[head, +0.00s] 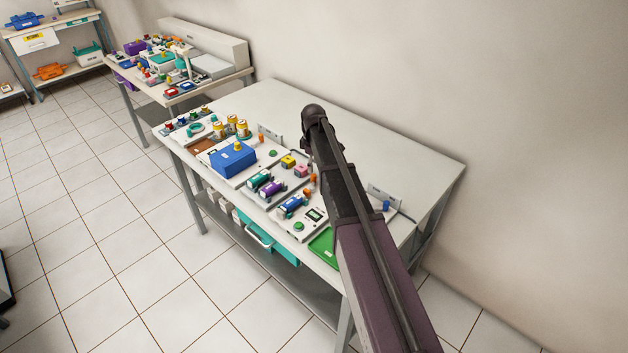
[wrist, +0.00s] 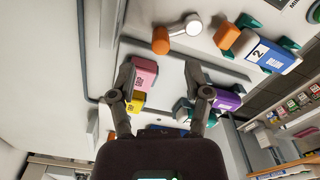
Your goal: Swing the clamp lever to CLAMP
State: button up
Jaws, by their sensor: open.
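In the wrist view, a short lever (wrist: 178,34) with an orange grip and a round white pivot lies on a pale panel at top centre. It looks like the clamp lever; no CLAMP marking can be read. A second orange piece (wrist: 227,36) stands to its right, beside a blue-and-white block (wrist: 267,52) marked 2. My gripper (wrist: 158,70) is open and empty, its fingertips below the lever in the picture and apart from it. In the head view, my arm hides most of the gripper; orange parts (head: 312,179) show just left of the arm.
Pink (wrist: 144,73) and yellow (wrist: 135,102) blocks lie by the left finger, a purple block (wrist: 228,100) by the right. The bench (head: 290,95) is bare along its back. A blue box (head: 232,160) and green tray (head: 322,246) are on it.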

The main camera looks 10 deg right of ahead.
aim_at(313, 175)
jog(key=shift+f+b, duration=2.3)
jog(key=shift+f, duration=0.3)
grip_shut()
